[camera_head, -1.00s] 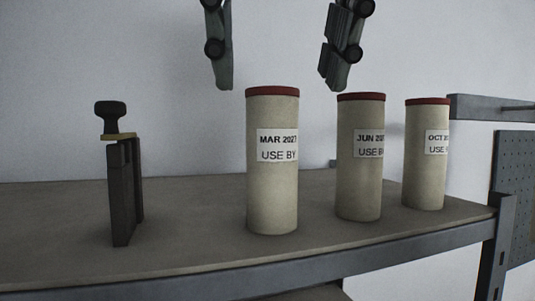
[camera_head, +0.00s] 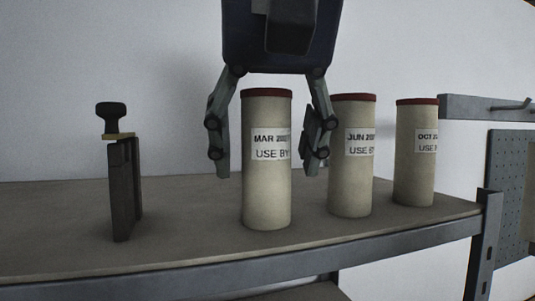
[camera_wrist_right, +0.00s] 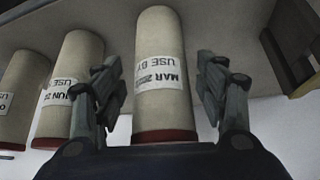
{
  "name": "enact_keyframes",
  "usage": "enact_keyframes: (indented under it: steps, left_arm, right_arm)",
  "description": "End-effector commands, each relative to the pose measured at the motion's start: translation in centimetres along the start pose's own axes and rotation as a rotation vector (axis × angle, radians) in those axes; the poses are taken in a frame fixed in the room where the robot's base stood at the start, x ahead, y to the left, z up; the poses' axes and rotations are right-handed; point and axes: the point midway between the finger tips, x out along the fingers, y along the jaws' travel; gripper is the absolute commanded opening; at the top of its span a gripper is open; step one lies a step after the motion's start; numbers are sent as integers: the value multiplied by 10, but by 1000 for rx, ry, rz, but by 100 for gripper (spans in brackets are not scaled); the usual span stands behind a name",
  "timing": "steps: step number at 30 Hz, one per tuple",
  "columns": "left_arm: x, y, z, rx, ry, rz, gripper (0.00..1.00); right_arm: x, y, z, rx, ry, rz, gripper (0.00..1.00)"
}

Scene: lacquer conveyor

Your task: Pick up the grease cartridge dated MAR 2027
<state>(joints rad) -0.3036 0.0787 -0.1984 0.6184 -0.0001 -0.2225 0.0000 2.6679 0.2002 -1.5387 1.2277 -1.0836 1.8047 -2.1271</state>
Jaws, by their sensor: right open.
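The grease cartridge labelled MAR 2027 (camera_head: 266,195), beige with a red cap, stands upright on the shelf in the head view. My right gripper (camera_head: 268,168) has come down from above. Its open fingers are on either side of the upper part of this cartridge, with a visible gap at least on the left. In the right wrist view the MAR cartridge (camera_wrist_right: 158,90) lies between the two fingers of my right gripper (camera_wrist_right: 165,85). The JUN cartridge (camera_head: 350,190) stands just right of the right finger. The OCT cartridge (camera_head: 414,170) stands farther right. My left gripper is not in view.
The shelf (camera_head: 190,235) has a metal front edge. A dark stand with a black-knobbed tool (camera_head: 120,185) is at its left. Bare shelf lies between it and the MAR cartridge. A pegboard (camera_head: 508,190) and metal bar (camera_head: 485,108) are at the right.

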Motion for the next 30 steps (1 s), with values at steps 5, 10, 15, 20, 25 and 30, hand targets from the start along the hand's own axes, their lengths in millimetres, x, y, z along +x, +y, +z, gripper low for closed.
enact_keyframes:
  steps: [5, 10, 15, 20, 25, 30]
  left_arm:
    - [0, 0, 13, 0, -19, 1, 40]
    - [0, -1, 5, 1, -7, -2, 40]
    - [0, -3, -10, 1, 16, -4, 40]
    - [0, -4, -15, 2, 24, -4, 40]
    - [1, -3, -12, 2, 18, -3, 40]
    - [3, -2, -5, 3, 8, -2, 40]
  right_arm:
    - [0, 0, 0, 0, 0, 0, 64]
    - [0, 0, 0, 0, 0, 0, 25]
    - [-1, 0, 0, 0, 2, -1, 8]
    - [-1, 0, 0, 0, 2, -1, 8]
    - [-3, 0, -2, 0, 2, -1, 8]
    - [-10, -1, -7, 1, 3, -1, 8]
